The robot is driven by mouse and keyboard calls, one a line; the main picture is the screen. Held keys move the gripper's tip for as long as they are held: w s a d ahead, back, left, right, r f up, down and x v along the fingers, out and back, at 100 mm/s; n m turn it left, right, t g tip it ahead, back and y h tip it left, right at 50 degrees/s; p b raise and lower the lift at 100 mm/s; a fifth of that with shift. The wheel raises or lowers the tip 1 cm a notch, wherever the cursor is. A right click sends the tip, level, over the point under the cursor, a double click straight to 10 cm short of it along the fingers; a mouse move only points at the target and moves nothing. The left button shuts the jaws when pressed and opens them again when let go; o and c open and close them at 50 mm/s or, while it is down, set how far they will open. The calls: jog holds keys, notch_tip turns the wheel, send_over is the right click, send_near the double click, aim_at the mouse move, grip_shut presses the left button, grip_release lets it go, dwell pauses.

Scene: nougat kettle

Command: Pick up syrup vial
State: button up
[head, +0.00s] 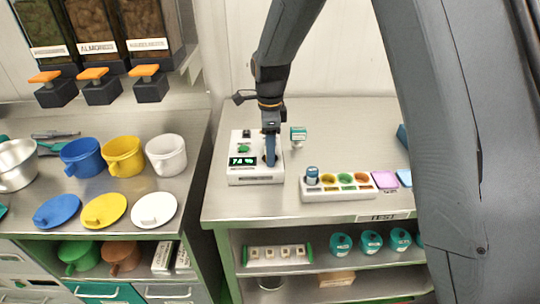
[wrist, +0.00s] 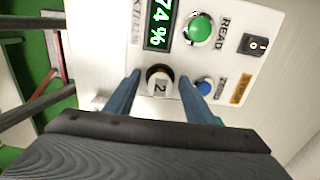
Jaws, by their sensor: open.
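A small round vial with a dark rim and a pale top marked "2" (wrist: 160,84) sits upright in the white reader (wrist: 112,62), below its display. It is the likely syrup vial, though no name shows on it. My gripper (wrist: 160,79) is open, with one blue finger on each side of the vial. Whether the fingers touch it cannot be told. In the head view my gripper (head: 270,158) points down over the right part of the reader (head: 240,173) and hides the vial. The reader's green display (head: 242,161) shows 74 %.
A white rack (head: 340,194) right of the reader holds a blue-capped vial (head: 312,175) beside yellow, green and orange wells. A small teal-topped item (head: 298,135) stands behind. Coloured pots and lids fill the left counter. The front strip of the bench is clear.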

jog(key=shift+c, duration=0.2)
jog(key=c, duration=1.2)
